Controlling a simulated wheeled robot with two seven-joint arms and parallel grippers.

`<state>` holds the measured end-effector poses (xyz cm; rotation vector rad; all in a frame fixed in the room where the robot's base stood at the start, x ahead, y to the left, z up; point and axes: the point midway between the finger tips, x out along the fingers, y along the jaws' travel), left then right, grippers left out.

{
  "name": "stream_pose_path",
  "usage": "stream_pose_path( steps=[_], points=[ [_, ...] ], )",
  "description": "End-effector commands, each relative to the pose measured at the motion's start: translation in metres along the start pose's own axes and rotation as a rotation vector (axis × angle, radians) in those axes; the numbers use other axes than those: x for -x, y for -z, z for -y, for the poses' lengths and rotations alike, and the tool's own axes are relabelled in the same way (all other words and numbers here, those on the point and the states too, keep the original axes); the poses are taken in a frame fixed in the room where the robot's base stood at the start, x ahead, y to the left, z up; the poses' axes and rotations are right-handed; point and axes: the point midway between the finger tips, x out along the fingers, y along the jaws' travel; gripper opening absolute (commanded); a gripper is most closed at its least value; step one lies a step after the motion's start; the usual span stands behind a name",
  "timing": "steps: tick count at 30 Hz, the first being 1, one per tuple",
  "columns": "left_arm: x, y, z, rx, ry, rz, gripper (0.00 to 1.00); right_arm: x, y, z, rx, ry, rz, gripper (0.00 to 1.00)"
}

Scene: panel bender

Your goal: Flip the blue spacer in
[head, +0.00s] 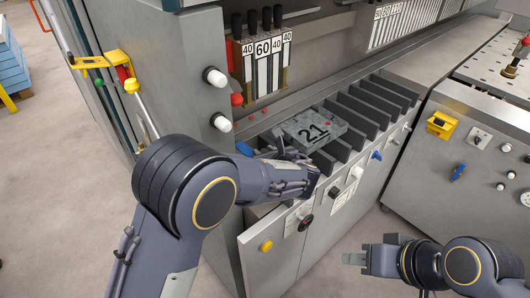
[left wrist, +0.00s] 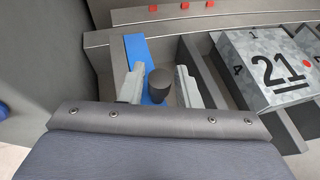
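The blue spacer (left wrist: 137,50) is a flat blue strip in the leftmost bay of the slotted rack in the left wrist view. A dark round knob (left wrist: 160,82) stands on or over its near end. My left gripper (left wrist: 161,76) has its two pale fingers apart, one on each side of the knob; I cannot tell whether they touch it. In the head view a small blue end (head: 244,148) shows beside my left gripper (head: 272,152), which hides most of the spacer. My right gripper (head: 355,258) is low at the front right, away from the rack, its fingers hard to make out.
A grey block marked 21 (head: 313,128) lies on the rack dividers just right of my left gripper. Empty slots (head: 365,105) continue to the right. Labelled 40 and 60 tools (head: 263,60) hang behind. A perforated table (head: 500,65) stands at right.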

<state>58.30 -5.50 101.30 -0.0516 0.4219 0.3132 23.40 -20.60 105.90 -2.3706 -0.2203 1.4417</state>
Motion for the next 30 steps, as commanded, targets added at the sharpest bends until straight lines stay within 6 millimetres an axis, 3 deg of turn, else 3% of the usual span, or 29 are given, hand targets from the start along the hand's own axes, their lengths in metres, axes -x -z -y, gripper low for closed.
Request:
stream_pose_path(
  steps=[15,30],
  points=[
    [0.072,0.001,0.001,-0.001,0.002,-0.001,0.30,-0.011,-0.006,-0.005,0.000,0.000,0.000,0.36],
    [0.076,0.001,0.000,-0.001,0.001,-0.001,0.30,-0.011,-0.006,-0.005,0.000,0.000,0.000,0.36]
  ],
)
